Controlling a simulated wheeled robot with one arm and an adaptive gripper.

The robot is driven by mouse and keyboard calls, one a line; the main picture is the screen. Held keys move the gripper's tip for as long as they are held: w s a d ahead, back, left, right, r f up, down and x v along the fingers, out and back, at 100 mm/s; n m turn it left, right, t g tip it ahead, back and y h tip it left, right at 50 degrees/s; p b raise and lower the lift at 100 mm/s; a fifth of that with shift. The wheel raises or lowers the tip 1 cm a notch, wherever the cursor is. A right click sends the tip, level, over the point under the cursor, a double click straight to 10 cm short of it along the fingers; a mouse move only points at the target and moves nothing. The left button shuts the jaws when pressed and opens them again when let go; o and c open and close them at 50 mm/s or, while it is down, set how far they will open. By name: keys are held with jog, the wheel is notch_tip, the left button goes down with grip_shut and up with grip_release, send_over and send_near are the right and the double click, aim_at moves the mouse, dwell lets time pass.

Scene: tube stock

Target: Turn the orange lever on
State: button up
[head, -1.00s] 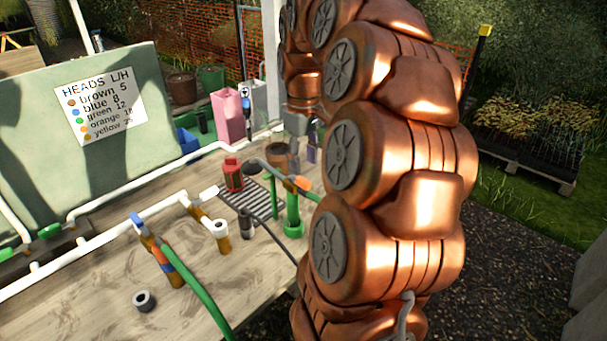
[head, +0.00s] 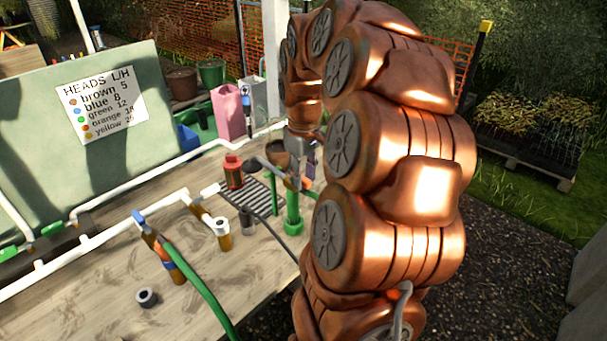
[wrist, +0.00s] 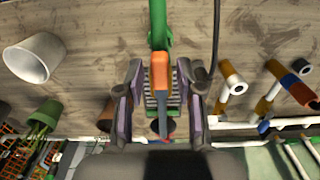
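The orange lever (wrist: 159,76) sits in the middle of the wrist view, on a green upright pipe (wrist: 158,25). My gripper (wrist: 160,68) is open, with one finger on each side of the lever and a visible gap to both. In the head view, the lever (head: 291,183) shows only in part, beside my arm at the top of the green pipe (head: 293,212). My gripper (head: 303,152) is just above it there, partly hidden by my arm. Whether the fingers reach down to the lever's height is hard to tell.
A red-topped fitting (head: 233,172) and a dark grate (head: 248,197) lie left of the lever. A brown pot (head: 277,152) stands close behind. Other taps (head: 222,235), white pipes and a green hose (head: 200,290) occupy the bench (head: 100,305). A dark hose (wrist: 214,40) runs near the right finger.

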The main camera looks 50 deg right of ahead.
grip_shut()
dwell(0.3)
jog(key=n+b, duration=0.1)
jog(key=n, duration=0.1)
jog(key=shift+w+d+f+n+b, duration=0.1)
jog(key=shift+d+f+n+b, duration=0.05)
jog(key=shift+d+n+b, duration=0.25)
jog(key=shift+w+d+r+n+p, duration=0.1)
jog(key=shift+w+d+n+p, duration=0.4)
jog(key=shift+n, duration=2.05)
jog(key=shift+w+d+r+n+p, duration=0.1)
jog(key=shift+w+d+n+p, duration=0.4)
jog(key=shift+n, duration=2)
jog(key=shift+w+d+n+p, duration=0.3)
jog(key=shift+w+d+n, duration=0.25)
jog(key=shift+n, duration=2)
jog(key=shift+w+a, duration=0.1)
jog(key=shift+w, duration=0.05)
